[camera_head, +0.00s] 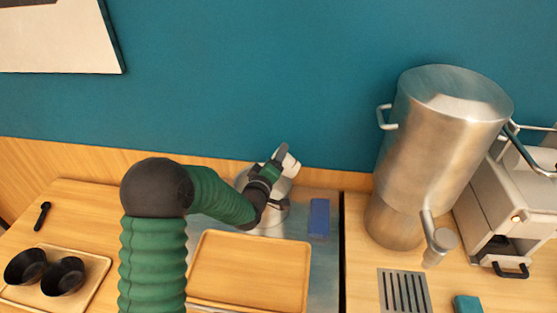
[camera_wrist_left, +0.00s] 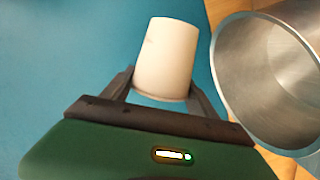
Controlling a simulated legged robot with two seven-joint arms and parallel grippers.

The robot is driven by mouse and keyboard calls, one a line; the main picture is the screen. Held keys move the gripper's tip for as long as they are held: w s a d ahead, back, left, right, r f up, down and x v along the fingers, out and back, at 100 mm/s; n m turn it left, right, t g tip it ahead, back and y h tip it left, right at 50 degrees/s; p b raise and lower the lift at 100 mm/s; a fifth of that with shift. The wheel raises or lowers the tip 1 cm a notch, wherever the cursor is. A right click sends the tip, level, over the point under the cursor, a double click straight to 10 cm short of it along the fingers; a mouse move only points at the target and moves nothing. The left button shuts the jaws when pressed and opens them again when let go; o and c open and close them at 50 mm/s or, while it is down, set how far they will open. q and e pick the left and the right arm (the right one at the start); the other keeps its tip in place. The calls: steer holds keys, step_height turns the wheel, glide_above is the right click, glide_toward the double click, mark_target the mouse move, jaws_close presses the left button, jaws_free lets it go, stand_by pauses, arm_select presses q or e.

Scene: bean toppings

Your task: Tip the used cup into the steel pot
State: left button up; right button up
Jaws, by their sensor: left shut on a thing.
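My left gripper (camera_head: 281,163) is shut on the white used cup (camera_head: 291,163). In the left wrist view the cup (camera_wrist_left: 166,52) sits between the two dark fingers (camera_wrist_left: 160,88), and its inside does not show. In the head view the cup looks tilted and is over the back right part of the steel pot (camera_head: 272,229). My gripper and forearm hide much of the pot. In the left wrist view the open steel pot (camera_wrist_left: 262,85) is right of the cup, apart from it in the picture. My right gripper is not in view.
A wooden tray (camera_head: 250,270) lies in front of the pot, and a blue block (camera_head: 319,217) lies to its right. A tall steel urn (camera_head: 430,140) and a white machine (camera_head: 505,215) stand at the right. Black bowls (camera_head: 63,277) sit on a left tray (camera_head: 93,287).

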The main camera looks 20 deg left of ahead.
arm_select(q)
steer(key=shift+s+a+f+n+b, duration=0.1)
steer(key=shift+a+f+n+b, duration=0.2)
steer(key=shift+a+f+n, duration=0.15)
steer(key=a+f+n+b, duration=0.1)
steer(key=n, duration=0.1)
steer(key=a+f+n+t+b, duration=0.1)
steer(key=n, duration=0.2)
steer(key=s+a+f+n+b, duration=0.1)
steer(key=a+n, duration=0.1)
steer(key=shift+f+n+h, duration=0.25)
steer(key=shift+n+h, duration=0.1)
steer(key=shift+h, duration=0.05)
steer(key=shift+d, duration=0.1)
stand_by(0.5)
